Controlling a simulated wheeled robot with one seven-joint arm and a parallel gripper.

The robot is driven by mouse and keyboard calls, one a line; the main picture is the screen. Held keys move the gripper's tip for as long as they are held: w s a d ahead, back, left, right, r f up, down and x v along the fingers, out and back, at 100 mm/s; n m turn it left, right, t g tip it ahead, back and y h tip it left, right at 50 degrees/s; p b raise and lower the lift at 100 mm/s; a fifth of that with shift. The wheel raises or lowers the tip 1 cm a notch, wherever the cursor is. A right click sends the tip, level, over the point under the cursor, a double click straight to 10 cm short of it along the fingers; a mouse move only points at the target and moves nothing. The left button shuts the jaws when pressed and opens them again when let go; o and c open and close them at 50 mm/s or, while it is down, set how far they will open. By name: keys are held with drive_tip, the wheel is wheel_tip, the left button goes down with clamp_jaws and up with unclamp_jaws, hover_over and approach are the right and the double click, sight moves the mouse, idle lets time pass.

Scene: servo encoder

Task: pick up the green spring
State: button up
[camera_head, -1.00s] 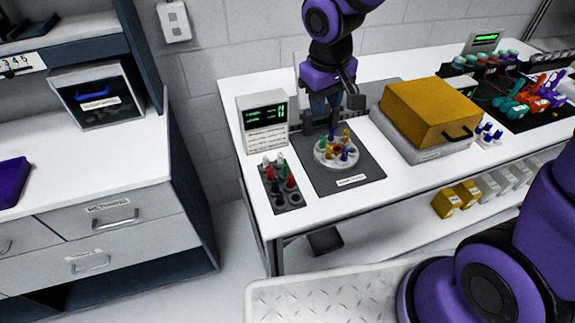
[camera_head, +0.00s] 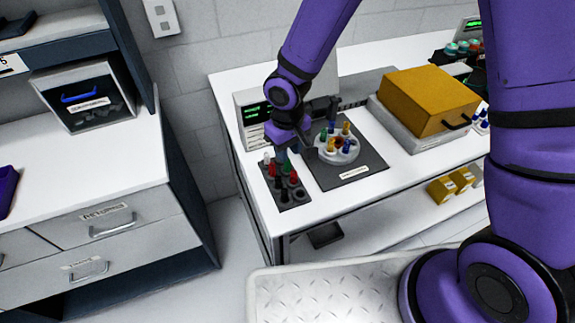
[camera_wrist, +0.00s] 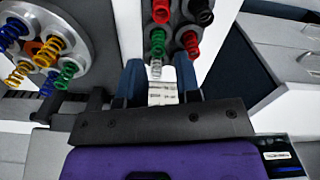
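In the head view this green spring (camera_head: 287,166) shows just below my gripper (camera_head: 290,150). Another green spring (camera_wrist: 68,74) stands on the round grey disc (camera_wrist: 88,22); it also shows in the head view (camera_head: 323,135). My gripper (camera_wrist: 158,74) is open, with its two blue fingers apart and nothing held.
The rack (camera_head: 292,203) also holds red and black springs. The disc carries yellow, blue and orange springs close by on a dark mat (camera_head: 345,179). A display box (camera_head: 247,107) stands behind the rack. A yellow box (camera_head: 425,98) is farther right. The rack sits near the bench's left edge.

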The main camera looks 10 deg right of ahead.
sight(287, 167)
drive_tip(key=shift+w+f, duration=0.15)
drive_tip(key=shift+f, duration=1.25)
drive_tip(key=shift+w+f, duration=0.15)
drive_tip(key=shift+f, duration=1.2)
drive_tip(key=shift+c, duration=0.2)
clamp_jaws()
